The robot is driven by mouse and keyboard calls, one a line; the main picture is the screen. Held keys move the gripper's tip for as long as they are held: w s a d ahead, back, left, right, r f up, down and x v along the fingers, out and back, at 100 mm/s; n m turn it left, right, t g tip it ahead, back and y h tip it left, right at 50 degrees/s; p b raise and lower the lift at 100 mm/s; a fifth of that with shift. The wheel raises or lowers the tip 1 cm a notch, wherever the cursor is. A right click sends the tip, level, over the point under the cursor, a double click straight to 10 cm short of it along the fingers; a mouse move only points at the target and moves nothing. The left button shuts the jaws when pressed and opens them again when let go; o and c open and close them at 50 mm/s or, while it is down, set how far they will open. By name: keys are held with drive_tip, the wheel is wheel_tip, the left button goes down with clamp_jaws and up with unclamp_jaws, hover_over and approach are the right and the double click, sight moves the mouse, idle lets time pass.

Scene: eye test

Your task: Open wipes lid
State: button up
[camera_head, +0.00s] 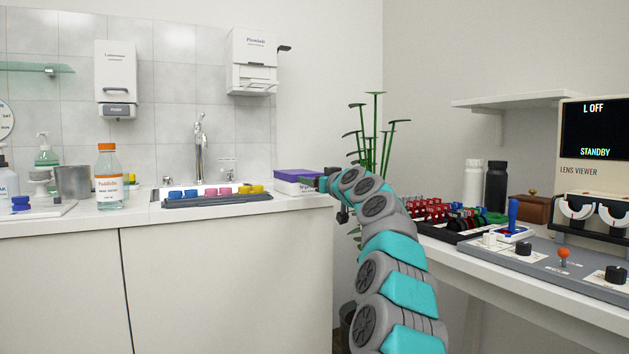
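The wipes box (291,187) is white with a purple lid (296,175) and some small print on its front. It stands at the right end of the white counter, and its lid looks closed. My gripper (321,184) is at the right side of the box, at about lid height, and overlaps its right end in the picture. I cannot tell whether it touches the box. The fingers are small and partly hidden by my own wrist, so I cannot tell whether they are open or shut.
The counter (230,219) holds a sink with a tap (199,146), a row of coloured-lidded pots (217,194) and an orange-capped bottle (109,178). A plant (375,135) stands behind my arm. A right-hand bench carries a rack (455,239) and a lens viewer (591,172).

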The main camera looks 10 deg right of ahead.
drive_tip(key=shift+c, duration=0.2)
clamp_jaws()
idle(1.1)
